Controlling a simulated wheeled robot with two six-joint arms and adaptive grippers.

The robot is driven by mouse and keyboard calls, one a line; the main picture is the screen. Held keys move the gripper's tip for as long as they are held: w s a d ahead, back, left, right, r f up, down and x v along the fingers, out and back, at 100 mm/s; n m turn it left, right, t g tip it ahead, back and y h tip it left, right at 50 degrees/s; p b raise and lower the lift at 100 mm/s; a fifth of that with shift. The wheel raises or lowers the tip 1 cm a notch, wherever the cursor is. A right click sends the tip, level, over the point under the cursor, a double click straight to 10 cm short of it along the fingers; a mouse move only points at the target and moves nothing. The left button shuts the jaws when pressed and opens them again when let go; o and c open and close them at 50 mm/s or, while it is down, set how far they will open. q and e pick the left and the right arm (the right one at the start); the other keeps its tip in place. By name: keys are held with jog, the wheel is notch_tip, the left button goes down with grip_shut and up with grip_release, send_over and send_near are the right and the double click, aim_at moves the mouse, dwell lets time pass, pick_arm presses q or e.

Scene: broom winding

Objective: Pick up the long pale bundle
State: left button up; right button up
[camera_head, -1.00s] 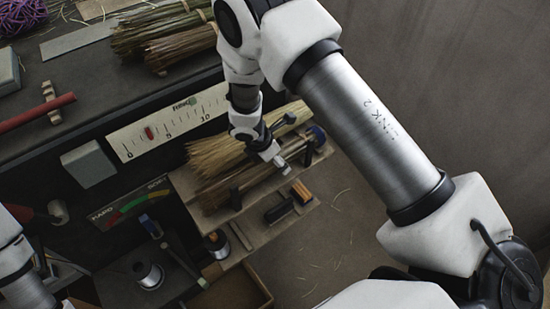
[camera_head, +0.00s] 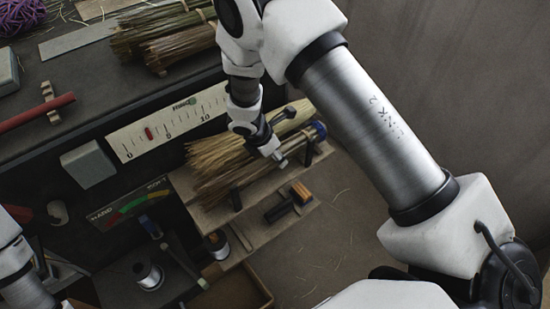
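The long pale bundle (camera_head: 215,154) lies slanted on a wooden rack, its loose straw ends to the left and its bound end to the upper right. A darker bundle (camera_head: 222,183) with a blue band at its right end lies just below it. My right gripper (camera_head: 283,135) is over the right part of the pale bundle. Its fingers look spread, one above the bundle and one below; the wrist hides part of the straw. Whether the fingers touch it is unclear. My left arm shows only at the lower left edge; its gripper is out of view.
The wooden rack (camera_head: 262,188) has dark upright pegs. A small hammer-like tool (camera_head: 290,203) lies on the board below it. A white scale strip (camera_head: 140,136) edges the dark bench. More bundles (camera_head: 165,30) lie at the top. An open box (camera_head: 240,290) is below.

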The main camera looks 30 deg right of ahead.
notch_tip(320, 180, up, 16)
jog(key=b, duration=0.1)
jog(key=shift+s, duration=0.1)
dwell(0.8)
